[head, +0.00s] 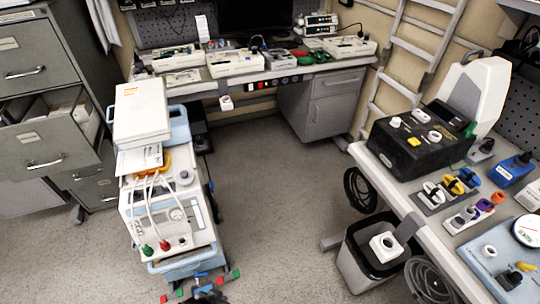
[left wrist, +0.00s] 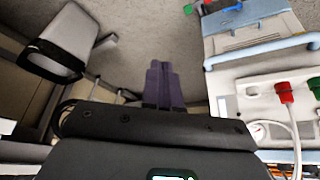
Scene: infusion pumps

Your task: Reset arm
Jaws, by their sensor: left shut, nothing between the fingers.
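My left gripper shows in the left wrist view (left wrist: 163,85). Its dark fingers are together, with nothing between them, above a black gripper body. Below the fingertips there is grey floor. In that view the white pump trolley (left wrist: 258,50) is at right, and the grey bin (left wrist: 65,42) is at left, both apart from the fingers. In the head view I cannot clearly make out either gripper. My right gripper shows in neither view.
The trolley (head: 168,213) with red and green connectors stands left of centre. Grey cabinets (head: 45,110) are at far left. A bench (head: 430,195) with a black device is at right, the bin (head: 358,280) beside it. A rear desk holds several devices. The middle floor (head: 275,190) is clear.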

